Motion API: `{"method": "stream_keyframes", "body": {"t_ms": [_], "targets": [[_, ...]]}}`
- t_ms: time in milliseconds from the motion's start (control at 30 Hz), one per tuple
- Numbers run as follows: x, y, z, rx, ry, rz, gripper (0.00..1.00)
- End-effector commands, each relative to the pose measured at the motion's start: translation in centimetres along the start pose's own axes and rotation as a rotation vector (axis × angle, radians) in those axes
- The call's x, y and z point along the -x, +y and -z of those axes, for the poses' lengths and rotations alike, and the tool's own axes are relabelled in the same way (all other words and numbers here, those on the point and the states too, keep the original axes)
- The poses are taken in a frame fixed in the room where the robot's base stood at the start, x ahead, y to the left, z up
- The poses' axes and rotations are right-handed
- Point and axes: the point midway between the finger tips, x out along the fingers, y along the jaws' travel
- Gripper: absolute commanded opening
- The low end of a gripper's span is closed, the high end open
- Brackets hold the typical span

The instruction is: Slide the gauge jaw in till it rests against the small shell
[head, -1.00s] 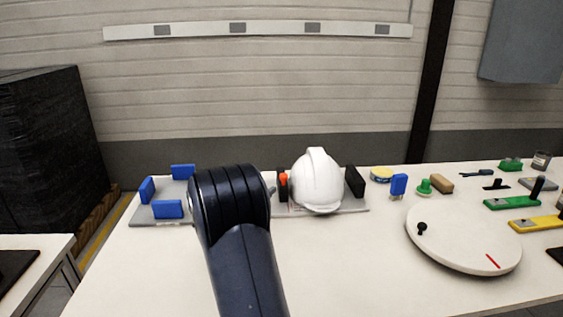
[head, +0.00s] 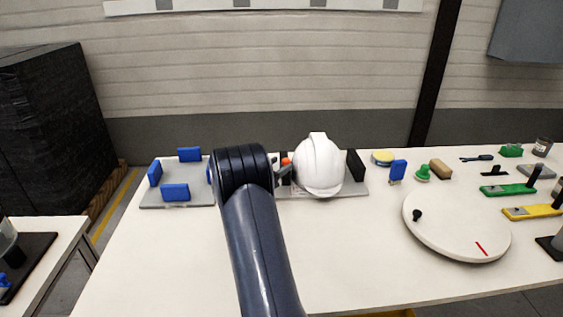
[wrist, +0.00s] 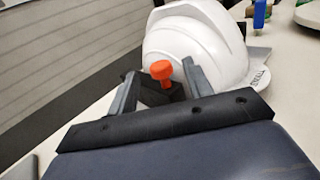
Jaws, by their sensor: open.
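The white helmet shell (head: 318,166) sits upright on the grey gauge plate (head: 350,188), and also fills the upper middle of the wrist view (wrist: 200,45). The black gauge jaw with an orange knob (head: 285,161) stands at the shell's left; a black fixed block (head: 355,165) stands at its right. My gripper (head: 282,172) is at the jaw. In the wrist view its open fingers (wrist: 162,85) stand either side of the orange knob (wrist: 161,71), with space beside it. The jaw is mostly hidden by the fingers; I cannot tell whether it touches the shell.
A grey plate with blue blocks (head: 175,192) lies left of my arm. A white turntable (head: 455,228) stands at right, with a yellow-topped tin (head: 383,158), a blue block (head: 398,170) and small tools behind it.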

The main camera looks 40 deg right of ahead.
Motion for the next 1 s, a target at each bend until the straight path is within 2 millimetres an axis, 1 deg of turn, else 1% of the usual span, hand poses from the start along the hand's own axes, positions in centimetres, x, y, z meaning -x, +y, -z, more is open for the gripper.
{"method": "stream_keyframes", "body": {"t_ms": [33,200,467,1000], "targets": [[-0.7,-0.1,0.0,0.001,0.001,0.002,0.48],[-1.6,0.0,0.0,0.001,0.001,0.0,0.48],[-1.7,0.0,0.0,0.001,0.001,-0.001,0.48],[-1.7,0.0,0.0,0.0,0.001,0.0,0.05]]}}
